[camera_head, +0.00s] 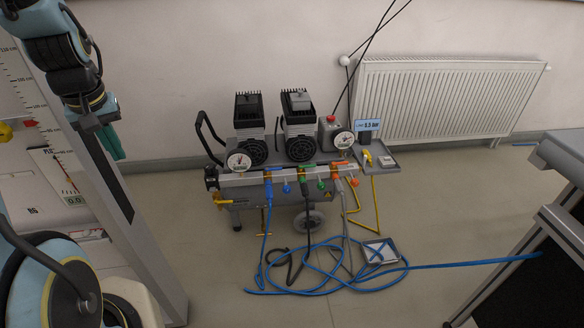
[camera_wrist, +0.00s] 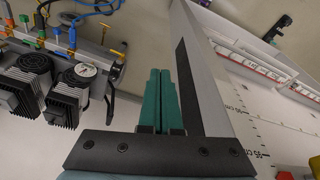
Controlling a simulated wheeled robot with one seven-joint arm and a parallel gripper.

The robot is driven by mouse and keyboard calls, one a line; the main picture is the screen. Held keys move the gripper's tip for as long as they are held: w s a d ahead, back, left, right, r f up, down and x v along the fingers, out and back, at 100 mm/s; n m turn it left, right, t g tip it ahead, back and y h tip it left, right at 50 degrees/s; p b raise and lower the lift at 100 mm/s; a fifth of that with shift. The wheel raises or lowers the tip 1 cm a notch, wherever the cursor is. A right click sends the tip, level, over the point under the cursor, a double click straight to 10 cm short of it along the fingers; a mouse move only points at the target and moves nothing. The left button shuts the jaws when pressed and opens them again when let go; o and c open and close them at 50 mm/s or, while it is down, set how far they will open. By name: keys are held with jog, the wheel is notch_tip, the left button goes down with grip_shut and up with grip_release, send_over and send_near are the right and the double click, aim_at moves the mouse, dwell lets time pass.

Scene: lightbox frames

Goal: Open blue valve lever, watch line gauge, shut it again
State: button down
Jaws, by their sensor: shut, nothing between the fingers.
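A manifold rail on the compressor (camera_head: 290,173) carries coloured fittings. A blue valve lever (camera_head: 268,175) sits at its left part, with a blue hose below; blue parts (camera_wrist: 72,38) also show in the wrist view. The lever's exact angle is too small to tell. A round gauge (camera_head: 344,140) stands at the right beside a blue sign reading 5.5 bar. Another gauge (camera_head: 238,161) is at the left end and shows in the wrist view (camera_wrist: 85,71). My gripper (camera_head: 112,142) is shut and empty, well left of the compressor; its teal fingers (camera_wrist: 160,88) lie together.
A grey post (camera_head: 130,225) and a scale board (camera_head: 35,110) stand close by my gripper at the left. Blue hose (camera_head: 440,265) loops over the floor. A radiator (camera_head: 440,100) is on the back wall. A grey bench (camera_head: 565,150) stands at the right.

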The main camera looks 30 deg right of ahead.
jog(key=w+d+f+m+t+b, duration=0.1)
jog(key=w+d+f+b, duration=0.6)
jog(key=d, duration=0.4)
jog(key=w+d+f+t+b, duration=0.2)
jog(key=w+d+f+b, duration=0.3)
jog(key=w+d+f, duration=0.45)
jog(key=d+f+m+t+h+b, duration=0.1)
jog(key=d+f+b, duration=0.3)
jog(key=d, duration=0.9)
jog(key=s+d+f+m+t+h+b, duration=0.1)
jog(key=d+f+b, duration=0.3)
jog(key=d+f, duration=0.4)
jog(key=d+m+h, duration=0.1)
jog(key=d, duration=0.5)
jog(key=shift+s+d+f+b, duration=0.15)
jog(key=shift+s+d+b, duration=0.05)
jog(key=shift+b, duration=0.1)
